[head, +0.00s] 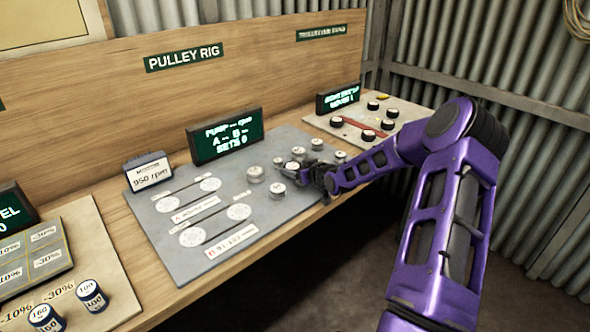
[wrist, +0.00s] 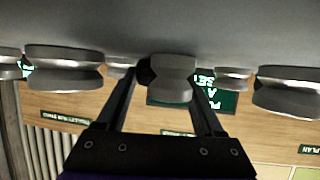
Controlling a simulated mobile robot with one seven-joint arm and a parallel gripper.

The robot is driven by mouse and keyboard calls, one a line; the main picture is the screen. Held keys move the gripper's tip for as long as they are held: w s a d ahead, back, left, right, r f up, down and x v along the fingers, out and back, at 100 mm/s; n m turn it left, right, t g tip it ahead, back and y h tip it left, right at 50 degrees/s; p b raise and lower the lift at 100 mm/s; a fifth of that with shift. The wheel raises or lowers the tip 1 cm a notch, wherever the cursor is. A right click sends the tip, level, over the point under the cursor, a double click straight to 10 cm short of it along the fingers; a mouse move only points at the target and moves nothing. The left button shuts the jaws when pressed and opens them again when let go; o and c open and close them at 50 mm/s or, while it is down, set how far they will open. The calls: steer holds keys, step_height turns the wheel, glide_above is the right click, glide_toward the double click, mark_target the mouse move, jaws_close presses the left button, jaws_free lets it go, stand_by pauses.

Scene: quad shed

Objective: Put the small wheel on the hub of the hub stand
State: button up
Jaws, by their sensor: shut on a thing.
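A grooved metal wheel (wrist: 172,80) sits between the fingers of my gripper (wrist: 168,98) in the wrist view. My gripper (head: 304,174) is shut on it, low over the grey plate (head: 190,262) at its right part. In the head view the fingers partly hide the wheel. The wrist view is upside down, and I cannot tell whether the wheel touches the plate. A pale panel (head: 395,110) to the right carries several dark-sided round pieces and a red strip. I cannot make out a hub among them.
Other silver wheels stand close around my gripper, among them one at its left (head: 256,174) and one in front (head: 276,190). A screen (head: 226,135) and a speed display (head: 150,172) stand behind the plate. Labelled cylinders (head: 90,296) are at the front left.

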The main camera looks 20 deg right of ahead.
steer(key=shift+f, duration=0.15)
steer(key=o, duration=1.1)
